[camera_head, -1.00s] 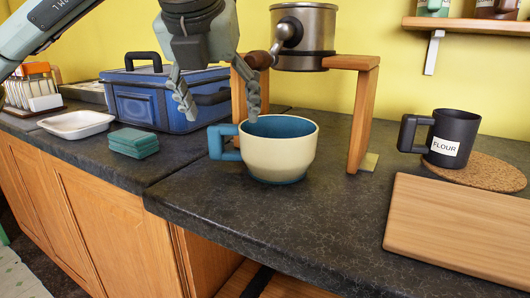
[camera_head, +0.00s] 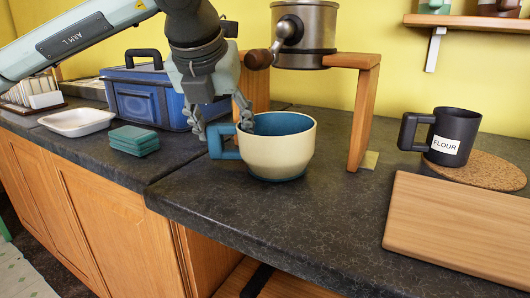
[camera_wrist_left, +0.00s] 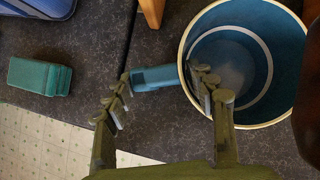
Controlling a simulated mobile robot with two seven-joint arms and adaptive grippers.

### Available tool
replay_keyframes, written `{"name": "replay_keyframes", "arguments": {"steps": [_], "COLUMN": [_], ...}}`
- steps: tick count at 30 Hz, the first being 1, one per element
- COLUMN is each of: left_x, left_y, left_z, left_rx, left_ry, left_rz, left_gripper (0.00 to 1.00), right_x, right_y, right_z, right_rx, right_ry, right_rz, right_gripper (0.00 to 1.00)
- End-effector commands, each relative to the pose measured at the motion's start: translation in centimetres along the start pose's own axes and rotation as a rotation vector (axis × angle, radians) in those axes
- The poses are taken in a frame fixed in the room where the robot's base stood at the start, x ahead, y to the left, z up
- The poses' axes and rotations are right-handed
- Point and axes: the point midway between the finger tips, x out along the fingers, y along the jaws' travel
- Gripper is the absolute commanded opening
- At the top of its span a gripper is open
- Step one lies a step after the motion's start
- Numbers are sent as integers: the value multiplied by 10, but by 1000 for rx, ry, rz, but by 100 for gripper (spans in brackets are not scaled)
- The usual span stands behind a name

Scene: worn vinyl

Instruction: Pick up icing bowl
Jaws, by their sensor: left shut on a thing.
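The icing bowl (camera_head: 280,152) is a wide cream cup with a blue inside and a square blue handle on its left. No label shows on it. It stands upright on the dark worktop and looks empty in the left wrist view (camera_wrist_left: 238,65). My left gripper (camera_head: 222,130) is down at its handle side, shut on the bowl. One finger is at the outer end of the handle and the other reaches over the rim into the bowl. In the left wrist view the fingers (camera_wrist_left: 160,98) straddle the blue handle. My right gripper is not in view.
A wooden stand (camera_head: 363,115) with a metal pot (camera_head: 305,35) is close behind the bowl. A black FLOUR mug (camera_head: 453,137) is on a cork mat (camera_head: 492,172), behind a wooden board (camera_head: 460,225). Green sponges (camera_head: 134,140), a white tray (camera_head: 76,122) and a blue box (camera_head: 150,103) are left.

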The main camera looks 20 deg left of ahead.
Motion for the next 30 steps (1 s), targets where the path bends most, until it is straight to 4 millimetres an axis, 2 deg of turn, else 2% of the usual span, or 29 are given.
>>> {"name": "replay_keyframes", "arguments": {"steps": [1,7,20,30], "left_x": [0,0,-5,-33], "left_y": [0,0,0,-1], "left_z": [0,0,4,20], "left_rx": [0,0,-3,-1], "left_ry": [1,1,-4,-6], "left_rz": [2,2,-1,-3], "left_gripper": [25,0,0,0], "right_x": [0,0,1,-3], "right_y": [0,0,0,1], "right_z": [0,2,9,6], "right_rx": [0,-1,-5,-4], "right_ry": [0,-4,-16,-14], "right_rz": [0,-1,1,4], "right_gripper": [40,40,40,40]}}
